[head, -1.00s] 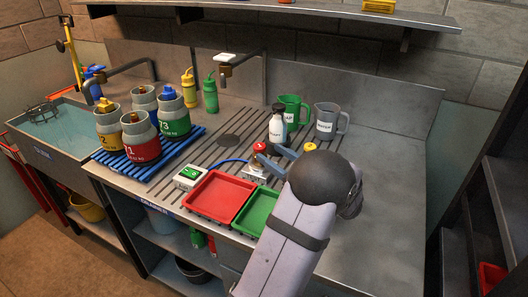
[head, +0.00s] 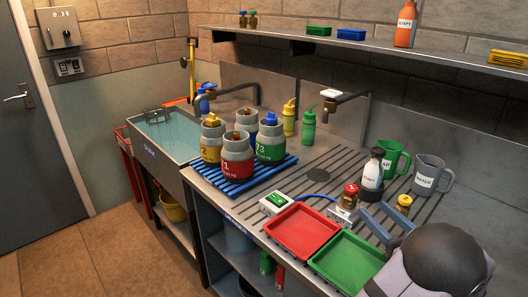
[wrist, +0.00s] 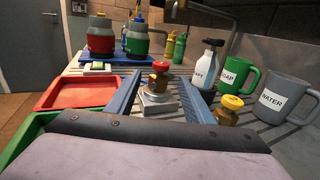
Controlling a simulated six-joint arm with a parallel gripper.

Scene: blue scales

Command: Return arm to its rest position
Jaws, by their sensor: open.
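My gripper (head: 364,208) is at the right front of the bench, with two blue fingers. In the wrist view my gripper (wrist: 161,76) is open, its fingers apart on either side of the line to a small red-capped jar (wrist: 159,82). That jar (head: 350,196) stands upright on a small scale plate (wrist: 157,101). The fingers are nearer the camera than the jar, and I see no grip on it. The scale's display box (head: 276,203) is lit green, left of the plate. My wrist hides part of the bench.
A red tray (head: 302,230) and a green tray (head: 346,262) lie in front. A yellow-capped jar (head: 403,204), soap bottle (head: 373,170), green mug (head: 392,160) and grey mug (head: 430,176) stand close to my gripper. Several large canisters stand on a blue rack (head: 240,180). A shelf (head: 400,54) runs above.

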